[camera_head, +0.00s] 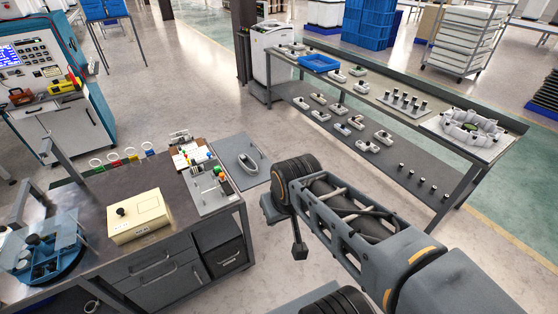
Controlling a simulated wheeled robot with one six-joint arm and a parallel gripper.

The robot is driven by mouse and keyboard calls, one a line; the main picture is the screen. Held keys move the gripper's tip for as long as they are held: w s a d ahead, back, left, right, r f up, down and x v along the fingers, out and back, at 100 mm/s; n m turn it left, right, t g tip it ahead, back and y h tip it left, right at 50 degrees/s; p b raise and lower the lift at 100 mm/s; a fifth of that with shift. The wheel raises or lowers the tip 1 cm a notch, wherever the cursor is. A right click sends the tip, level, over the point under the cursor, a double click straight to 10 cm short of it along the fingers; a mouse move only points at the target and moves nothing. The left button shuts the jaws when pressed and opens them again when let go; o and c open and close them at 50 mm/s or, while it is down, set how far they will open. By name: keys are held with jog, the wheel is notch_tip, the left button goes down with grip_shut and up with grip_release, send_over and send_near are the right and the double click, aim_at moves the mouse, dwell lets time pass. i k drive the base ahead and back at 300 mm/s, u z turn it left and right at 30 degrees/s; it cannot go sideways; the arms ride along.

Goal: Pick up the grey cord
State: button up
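A small grey oval loop (249,163) lies on a flat grey plate (232,147) at the right end of the dark workbench (92,194). It is the closest match I see to a grey cord, but it is too small to be sure. My arm (352,222) reaches in from the lower right, and its dark round joint (296,181) is to the right of the plate, apart from the loop in the picture. I cannot make out my gripper's fingers; my own arm may hide them.
A panel with coloured knobs (208,186) and a cream box (138,216) stand on the workbench. Several rings with coloured tags (114,157) are at its far edge. A long two-level table (378,100) with grey parts stands at the right. Open floor (200,95) lies between.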

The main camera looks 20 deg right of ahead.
aim_at(242, 156)
jog(key=z, duration=0.9)
jog(key=i, duration=4.65)
jog(key=u, duration=5.35)
jog(key=i, duration=0.5)
jog(key=z, duration=0.2)
